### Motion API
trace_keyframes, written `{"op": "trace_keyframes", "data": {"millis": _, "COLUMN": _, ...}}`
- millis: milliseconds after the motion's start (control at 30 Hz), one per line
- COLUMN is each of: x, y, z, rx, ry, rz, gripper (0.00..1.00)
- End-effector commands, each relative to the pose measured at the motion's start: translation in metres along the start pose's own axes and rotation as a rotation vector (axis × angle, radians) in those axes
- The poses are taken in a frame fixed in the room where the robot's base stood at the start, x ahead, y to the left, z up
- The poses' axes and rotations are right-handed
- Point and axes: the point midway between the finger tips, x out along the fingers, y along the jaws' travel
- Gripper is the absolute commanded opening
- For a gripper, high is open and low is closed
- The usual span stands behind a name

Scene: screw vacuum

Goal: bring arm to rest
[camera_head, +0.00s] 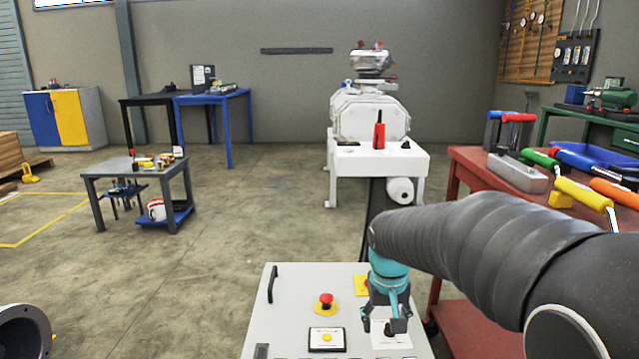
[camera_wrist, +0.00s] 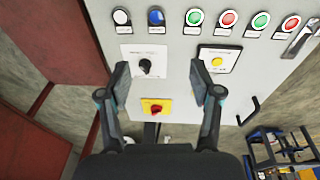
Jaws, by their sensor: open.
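My gripper (camera_head: 388,318) hangs at the end of my dark sleeved arm, low in the middle of the head view, over a light grey control panel (camera_head: 255,325). In the wrist view my gripper (camera_wrist: 160,97) is open, with two dark fingers spread wide and nothing between them. The same panel (camera_wrist: 178,62) lies beyond the fingertips. A black rotary knob (camera_wrist: 147,66) shows between the fingers, and a red knob on a yellow plate (camera_wrist: 155,107) sits lower. I cannot tell if the gripper touches the panel.
A red emergency button (camera_head: 326,299) stands on the panel. A red workbench (camera_head: 470,160) with several tools is to the right. A white vacuum machine (camera_head: 370,115) stands behind. A small grey table (camera_head: 135,170) is at the left. Open floor (camera_head: 230,220) lies between them.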

Motion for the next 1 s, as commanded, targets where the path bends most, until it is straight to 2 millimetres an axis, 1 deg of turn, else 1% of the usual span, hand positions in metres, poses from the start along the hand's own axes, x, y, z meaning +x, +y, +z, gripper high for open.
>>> {"op": "trace_keyframes", "data": {"millis": 33, "x": -0.009, "y": 0.002, "z": 0.017, "rx": -0.008, "ry": 0.011, "rz": -0.008, "gripper": 0.64}}
{"op": "trace_keyframes", "data": {"millis": 200, "x": -0.028, "y": 0.007, "z": 0.071, "rx": -0.033, "ry": 0.045, "rz": -0.032, "gripper": 0.64}}
{"op": "trace_keyframes", "data": {"millis": 400, "x": -0.044, "y": 0.011, "z": 0.129, "rx": -0.031, "ry": 0.098, "rz": -0.053, "gripper": 0.64}}
{"op": "trace_keyframes", "data": {"millis": 600, "x": -0.057, "y": 0.016, "z": 0.179, "rx": 0.002, "ry": 0.169, "rz": -0.065, "gripper": 0.64}}
{"op": "trace_keyframes", "data": {"millis": 700, "x": -0.065, "y": 0.018, "z": 0.196, "rx": 0.016, "ry": 0.214, "rz": -0.065, "gripper": 0.64}}
{"op": "trace_keyframes", "data": {"millis": 767, "x": -0.071, "y": 0.020, "z": 0.202, "rx": 0.022, "ry": 0.244, "rz": -0.063, "gripper": 0.64}}
{"op": "trace_keyframes", "data": {"millis": 900, "x": -0.088, "y": 0.022, "z": 0.206, "rx": 0.034, "ry": 0.311, "rz": -0.059, "gripper": 0.64}}
{"op": "trace_keyframes", "data": {"millis": 1000, "x": -0.095, "y": 0.023, "z": 0.207, "rx": 0.039, "ry": 0.334, "rz": -0.058, "gripper": 0.64}}
